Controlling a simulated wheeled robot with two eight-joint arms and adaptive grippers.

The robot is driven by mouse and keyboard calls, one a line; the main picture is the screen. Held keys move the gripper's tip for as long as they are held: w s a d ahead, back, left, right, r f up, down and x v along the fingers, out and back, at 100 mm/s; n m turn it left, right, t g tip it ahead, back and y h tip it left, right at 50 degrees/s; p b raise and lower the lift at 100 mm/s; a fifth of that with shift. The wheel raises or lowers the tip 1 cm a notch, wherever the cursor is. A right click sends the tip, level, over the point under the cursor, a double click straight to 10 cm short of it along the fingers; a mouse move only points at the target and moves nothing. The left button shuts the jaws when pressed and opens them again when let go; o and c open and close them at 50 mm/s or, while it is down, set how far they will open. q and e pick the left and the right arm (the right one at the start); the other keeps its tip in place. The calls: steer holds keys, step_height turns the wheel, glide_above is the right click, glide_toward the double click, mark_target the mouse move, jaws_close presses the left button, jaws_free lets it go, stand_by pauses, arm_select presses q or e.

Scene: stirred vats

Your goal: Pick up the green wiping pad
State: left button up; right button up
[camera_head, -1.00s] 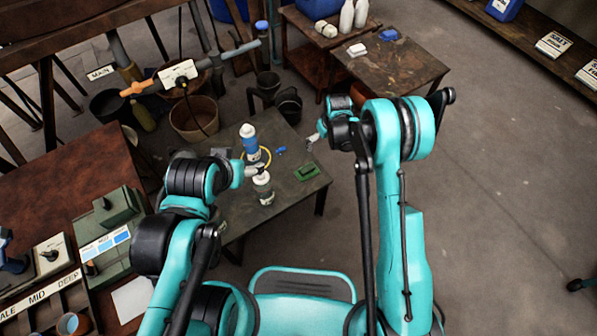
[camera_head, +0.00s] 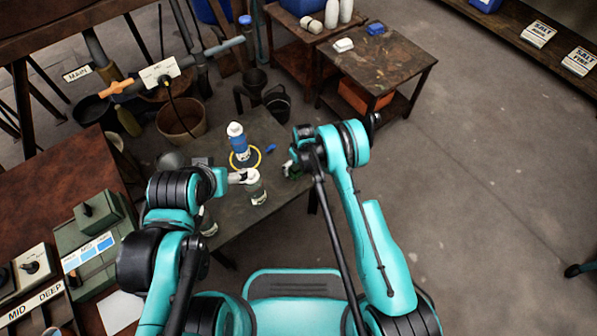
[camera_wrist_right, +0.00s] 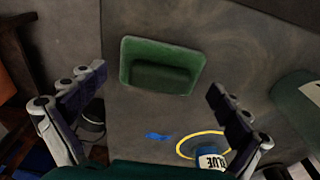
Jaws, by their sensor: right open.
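The green wiping pad (camera_wrist_right: 161,66) lies on the dark table, with a raised darker block in its middle. It sits ahead of my right gripper (camera_wrist_right: 155,100), whose two fingers are spread wide with nothing between them. The pad is beyond the fingertips and apart from them. In the head view my right gripper (camera_head: 291,168) is over the right part of the table and hides most of the pad. My left gripper (camera_head: 240,177) is beside a white-capped jar (camera_head: 257,191); I cannot tell whether it touches or holds the jar.
A blue-and-white bottle (camera_head: 238,141) stands at a yellow ring (camera_head: 246,163) on the table. A small blue piece (camera_wrist_right: 156,136) lies near it. Buckets stand behind the table, and a second table (camera_head: 385,62) is at the back.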

steer(key=shift+f, duration=0.35)
steer(key=shift+r, duration=0.1)
steer(key=c, duration=1.3)
steer(key=shift+s+r, duration=0.1)
